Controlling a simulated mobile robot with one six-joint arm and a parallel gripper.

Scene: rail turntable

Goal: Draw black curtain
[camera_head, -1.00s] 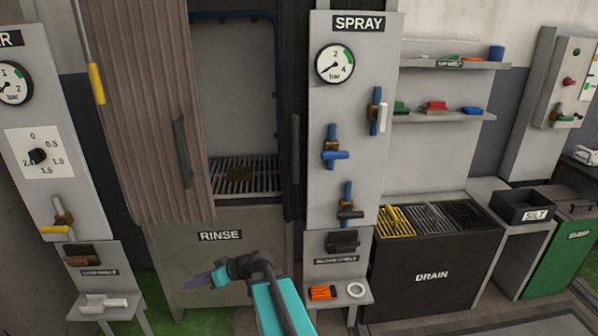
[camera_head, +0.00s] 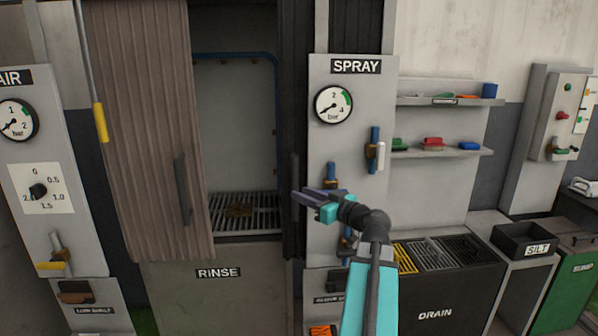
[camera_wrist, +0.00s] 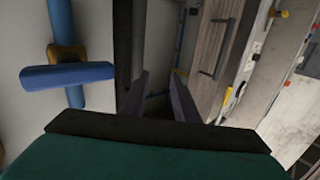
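The black curtain (camera_head: 296,90) is a narrow dark strip gathered at the right side of the rinse cabinet opening. A dark upright handle (camera_head: 294,172) shows on it in the head view. My gripper (camera_head: 303,196) is beside the curtain's lower part, its fingertips pointing left near the handle's lower end. In the wrist view my gripper (camera_wrist: 160,82) has its two fingers apart with a dark gap between them. I cannot tell whether the fingertips touch the handle or stand in front of it.
A brown pleated curtain (camera_head: 150,130) with its own handle covers the cabinet's left side. The spray panel (camera_head: 348,75) stands right of the black curtain; its blue-handled valve (camera_wrist: 68,76) is close to my gripper. A drain bin (camera_head: 440,290) stands at lower right.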

